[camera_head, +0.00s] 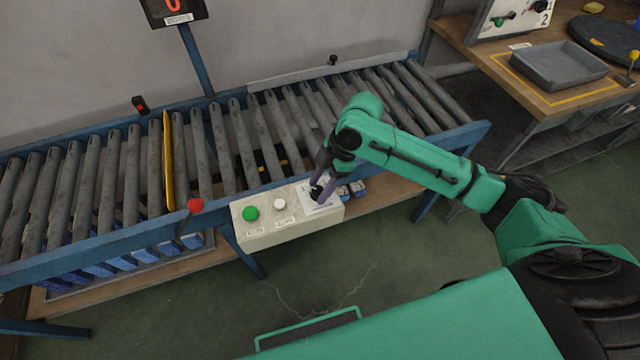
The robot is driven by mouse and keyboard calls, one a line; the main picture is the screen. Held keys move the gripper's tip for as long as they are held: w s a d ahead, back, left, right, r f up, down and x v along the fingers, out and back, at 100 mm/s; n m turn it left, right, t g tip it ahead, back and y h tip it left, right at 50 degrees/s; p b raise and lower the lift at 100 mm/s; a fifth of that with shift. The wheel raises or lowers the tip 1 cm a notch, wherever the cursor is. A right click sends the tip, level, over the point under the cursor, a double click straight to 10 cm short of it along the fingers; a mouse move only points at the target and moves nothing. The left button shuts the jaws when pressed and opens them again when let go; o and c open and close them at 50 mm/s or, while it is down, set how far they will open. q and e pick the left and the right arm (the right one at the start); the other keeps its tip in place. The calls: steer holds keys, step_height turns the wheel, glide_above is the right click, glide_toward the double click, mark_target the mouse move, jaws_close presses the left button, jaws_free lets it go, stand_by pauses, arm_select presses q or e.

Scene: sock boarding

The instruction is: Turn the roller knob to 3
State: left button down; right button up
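The roller knob (316,190) is a small black dial on the white plate at the right end of a cream control box (262,240). The box is fixed to the front of the roller conveyor. My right gripper (318,193) reaches down to the knob from above, with its grey fingers at either side of it. The fingers cover much of the knob and its scale. I cannot tell whether they press on it, and the pointer setting is not readable. My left gripper is not in view.
The box also carries a green button (251,214) and a white button (280,204). A red-topped lever (195,205) stands left of it. A yellow bar (168,160) crosses the rollers (222,150). A wooden bench with a grey tray (560,68) is at the upper right.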

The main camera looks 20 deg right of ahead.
jaws_close()
steer(key=shift+r+m+p, duration=0.2)
steer(key=shift+m+p, duration=0.3)
steer(key=shift+p, duration=0.4)
steer(key=m+t+p, duration=0.1)
steer(key=m+p, duration=0.2)
steer(key=p, duration=0.1)
steer(key=m+t+h+p, duration=0.1)
steer(key=m+p, duration=0.2)
steer(key=p, duration=0.2)
steer(key=m+t+p, duration=0.1)
steer(key=m+p, duration=0.3)
steer(key=shift+s+a+r+t+h, duration=0.1)
steer(key=shift+s+a+t+h, duration=0.1)
steer(key=shift+s+t+h, duration=0.15)
steer(key=m+t+h+p, duration=0.1)
steer(key=m+p, duration=0.2)
steer(key=shift+a+m, duration=0.1)
steer(key=shift+m, duration=0.2)
steer(key=shift+f+m+h+p, duration=0.25)
steer(key=shift+m+h+p, duration=0.4)
steer(key=shift+m, duration=0.95)
steer(key=shift+o, duration=2.4)
jaws_free()
